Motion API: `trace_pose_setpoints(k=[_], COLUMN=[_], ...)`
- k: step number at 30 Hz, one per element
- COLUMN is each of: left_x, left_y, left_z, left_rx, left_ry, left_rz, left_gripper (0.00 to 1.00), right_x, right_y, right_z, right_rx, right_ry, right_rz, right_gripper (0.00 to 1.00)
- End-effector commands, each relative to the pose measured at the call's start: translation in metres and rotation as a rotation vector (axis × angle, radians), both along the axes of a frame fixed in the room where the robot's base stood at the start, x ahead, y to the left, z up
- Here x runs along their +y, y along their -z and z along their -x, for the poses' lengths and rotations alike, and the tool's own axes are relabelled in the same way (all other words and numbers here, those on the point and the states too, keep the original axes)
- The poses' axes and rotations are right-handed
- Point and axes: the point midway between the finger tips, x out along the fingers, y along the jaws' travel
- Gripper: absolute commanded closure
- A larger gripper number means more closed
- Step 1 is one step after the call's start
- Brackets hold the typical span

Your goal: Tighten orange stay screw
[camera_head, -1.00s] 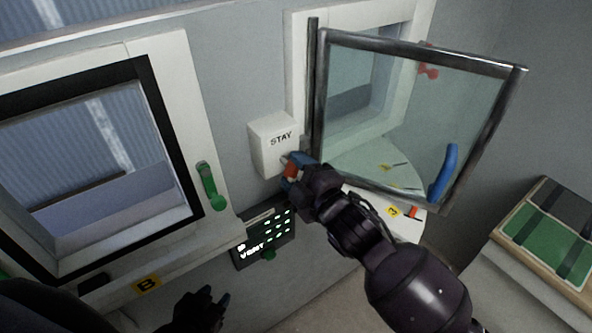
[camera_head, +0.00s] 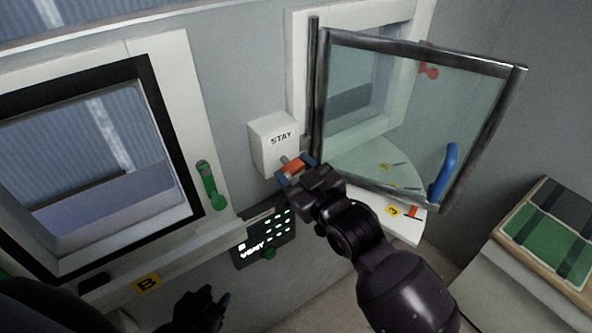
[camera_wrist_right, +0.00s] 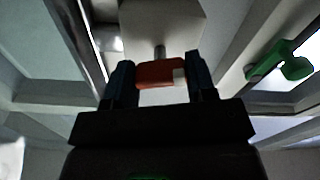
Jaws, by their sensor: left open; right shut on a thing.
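The orange stay screw (camera_head: 295,167) sticks out on a short metal shaft from the white box marked STAY (camera_head: 273,146) on the wall. My right gripper (camera_head: 298,172) is shut on the orange screw head, one finger on each side. In the right wrist view the orange head (camera_wrist_right: 160,73) sits between the two fingers, with a pale patch at its right end and the shaft running into the box (camera_wrist_right: 160,25). My left gripper (camera_head: 218,305) is at the bottom of the head view, apart from everything and empty.
A glass pane in a dark frame (camera_head: 415,118) stands swung out beside the box, with a blue handle (camera_head: 443,173). A green handle (camera_head: 209,185) is on the left window. A lit panel (camera_head: 265,238) is below the box. A green-topped case (camera_head: 547,235) is at right.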

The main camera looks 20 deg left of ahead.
Motion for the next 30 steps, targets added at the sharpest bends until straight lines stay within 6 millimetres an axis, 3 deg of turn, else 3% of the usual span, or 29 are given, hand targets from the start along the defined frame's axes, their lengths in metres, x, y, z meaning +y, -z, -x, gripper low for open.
trace_pose_setpoints(k=[12,28,29,30], left_x=[0.0,0.0,0.0,0.0], left_y=[0.0001,0.0001,0.0001,0.0001], left_z=[0.0,0.0,0.0,0.0], left_rx=[0.0,0.0,0.0,0.0], left_ry=[0.0,0.0,0.0,0.0], left_rz=[0.0,0.0,0.0,0.0], left_gripper=[0.57,0.57,0.57,0.57], right_x=[0.0001,0.0001,0.0001,0.0002], right_y=[0.0003,0.0002,0.0002,0.0001], right_z=[0.0003,0.0003,0.0003,0.0004], right_rx=[0.141,0.158,0.158,0.157], right_ry=[0.0,0.0,0.0,0.0], right_rz=[-0.11,-0.123,-0.123,-0.122], right_gripper=[0.73,0.73,0.46,0.4])
